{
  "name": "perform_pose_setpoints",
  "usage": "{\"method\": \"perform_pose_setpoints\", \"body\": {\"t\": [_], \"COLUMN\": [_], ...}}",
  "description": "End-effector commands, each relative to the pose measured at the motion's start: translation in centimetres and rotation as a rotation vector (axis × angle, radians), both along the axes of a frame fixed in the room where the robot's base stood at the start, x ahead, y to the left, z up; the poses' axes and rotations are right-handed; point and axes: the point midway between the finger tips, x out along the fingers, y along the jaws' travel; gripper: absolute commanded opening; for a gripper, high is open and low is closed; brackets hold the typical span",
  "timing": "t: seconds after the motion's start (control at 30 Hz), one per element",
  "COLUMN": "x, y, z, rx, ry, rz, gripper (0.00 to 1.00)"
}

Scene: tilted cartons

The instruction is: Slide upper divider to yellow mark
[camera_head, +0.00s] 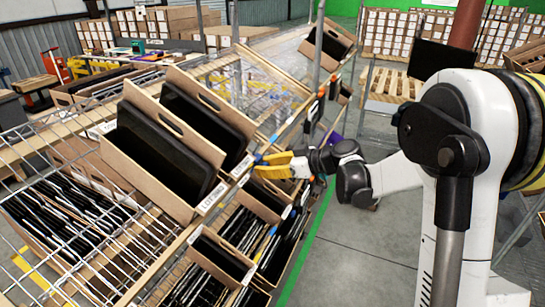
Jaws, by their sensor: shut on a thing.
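My gripper (259,166), with yellow fingers, is at the front edge of the upper tilted shelf, just right of the upper cartons. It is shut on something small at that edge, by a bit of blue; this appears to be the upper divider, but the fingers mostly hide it. I cannot make out the divider's full shape. I cannot pick out the yellow mark with certainty.
Two open cardboard cartons with black contents, a front one (128,163) and one behind (184,85), lean on the wire shelf (70,133). More filled cartons (258,235) sit below. Grey floor (350,240) is clear at the right of the rack.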

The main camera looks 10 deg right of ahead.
Motion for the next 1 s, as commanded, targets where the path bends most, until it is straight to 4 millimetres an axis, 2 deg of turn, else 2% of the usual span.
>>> {"method": "perform_pose_setpoints", "body": {"t": [0.2,0.57,0.6,0.67,1.0], "x": [-1.7,-2.0,-2.0,-2.0,-1.9], "y": [1.2,1.5,1.5,1.5,1.2], "z": [0.0,-0.1,-0.1,-0.1,0.1], "rx": [-0.001,-0.001,-0.001,-0.001,0.0], "ry": [0.0,0.002,0.002,0.002,0.0], "rz": [0.001,0.005,0.005,0.005,0.001], "gripper": [0.0,0.0,0.33,0.51,0.51]}}
